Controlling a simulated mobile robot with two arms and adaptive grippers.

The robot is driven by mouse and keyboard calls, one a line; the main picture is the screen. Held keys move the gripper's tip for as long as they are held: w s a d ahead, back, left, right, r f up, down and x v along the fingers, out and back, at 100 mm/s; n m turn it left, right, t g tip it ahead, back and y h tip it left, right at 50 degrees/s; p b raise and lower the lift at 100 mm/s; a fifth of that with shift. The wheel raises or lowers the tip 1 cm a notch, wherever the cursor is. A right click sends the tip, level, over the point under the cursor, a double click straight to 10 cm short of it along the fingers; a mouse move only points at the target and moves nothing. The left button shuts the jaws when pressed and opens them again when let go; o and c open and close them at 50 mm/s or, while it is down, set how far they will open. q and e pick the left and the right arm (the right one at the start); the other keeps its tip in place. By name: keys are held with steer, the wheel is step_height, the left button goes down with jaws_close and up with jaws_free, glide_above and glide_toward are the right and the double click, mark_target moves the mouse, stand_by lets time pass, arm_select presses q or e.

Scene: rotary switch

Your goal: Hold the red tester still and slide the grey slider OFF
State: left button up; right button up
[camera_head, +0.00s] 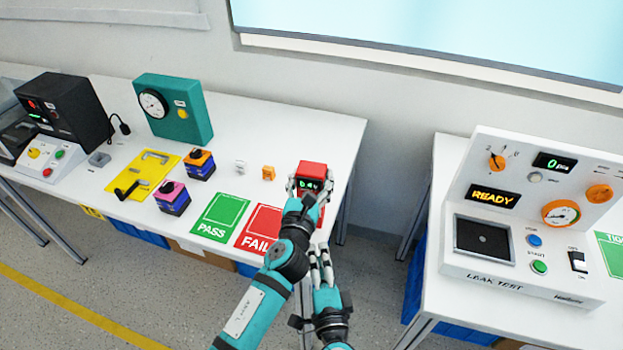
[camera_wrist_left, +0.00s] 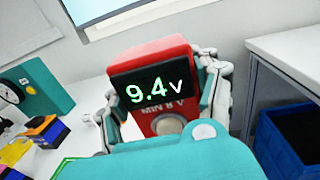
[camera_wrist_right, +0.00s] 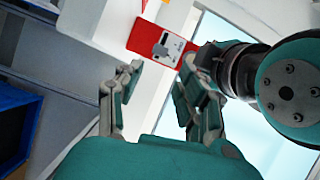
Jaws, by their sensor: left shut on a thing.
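The red tester (camera_head: 312,169) is between the fingers of my left gripper (camera_head: 310,182), which is shut on it near the table's right end. In the left wrist view the tester (camera_wrist_left: 152,52) has a dark display (camera_wrist_left: 154,90) reading 9.4 V in green, with a finger on each side. In the right wrist view the tester (camera_wrist_right: 144,34) shows a pale panel with a small grey slider (camera_wrist_right: 160,49). I cannot tell the slider's setting. My right gripper (camera_head: 321,260) is open and empty, below and nearer than the tester; its fingers (camera_wrist_right: 163,72) are apart and point toward the panel.
Green PASS (camera_head: 220,216) and red FAIL (camera_head: 262,228) cards lie left of the tester. A leak test unit (camera_head: 525,215) stands on a separate table to the right, across a gap. A yellow plate (camera_head: 143,175) and coloured blocks (camera_head: 173,198) sit farther left.

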arm_select(q)
steer(key=shift+c, duration=0.8)
arm_select(e)
steer(key=shift+c, duration=0.7)
steer(key=d, duration=0.2)
steer(key=s+d+m+h, duration=0.1)
steer(key=d+f+m, duration=0.1)
steer(key=d, duration=0.1)
steer(key=shift+s+d+t+h, duration=0.3)
steer(key=shift+s+d+h, duration=0.05)
steer(key=shift+h, duration=0.05)
jaws_close()
steer(key=shift+m, duration=0.3)
steer(key=w+a, duration=0.1)
steer(key=w, duration=0.2)
steer(key=w+a, duration=0.1)
steer(key=w, duration=0.3)
steer(key=w+a, duration=0.1)
steer(key=w, duration=0.2)
steer(key=shift+w+a, duration=0.25)
steer(key=shift+a, duration=0.1)
